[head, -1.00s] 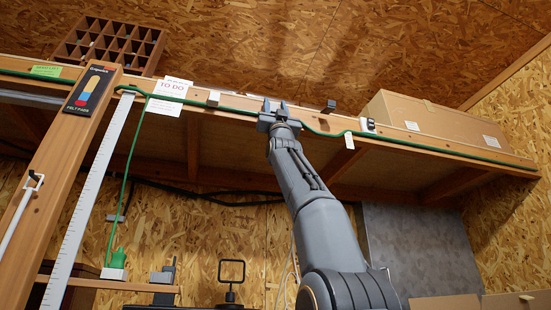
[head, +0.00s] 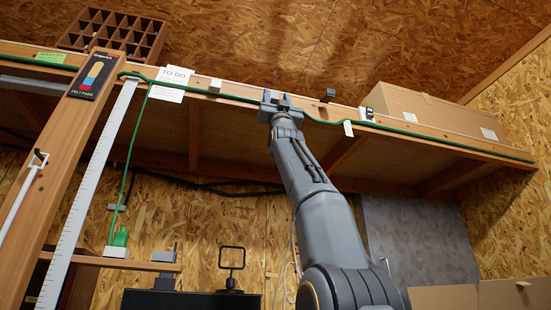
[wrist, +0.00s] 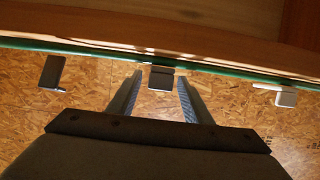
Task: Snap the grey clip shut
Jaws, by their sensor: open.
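A small grey clip (wrist: 161,78) sits at the green cord (wrist: 215,70) along the wooden shelf edge. In the wrist view it lies between the tips of my open gripper (wrist: 157,88), with a gap to each finger. I cannot tell whether the clip's lid is open or shut. In the head view my gripper (head: 276,99) is up at the shelf's front edge and hides the clip. A dark clip (wrist: 52,73) is to the left in the wrist view and a whitish clip (wrist: 286,98) to the right.
On the shelf edge are a white clip (head: 215,86), a dark block (head: 329,95) and a white tag (head: 348,128). A cardboard box (head: 430,108) stands at right, a divided wooden rack (head: 115,35) at left. A TO DO note (head: 174,75) hangs left of my gripper.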

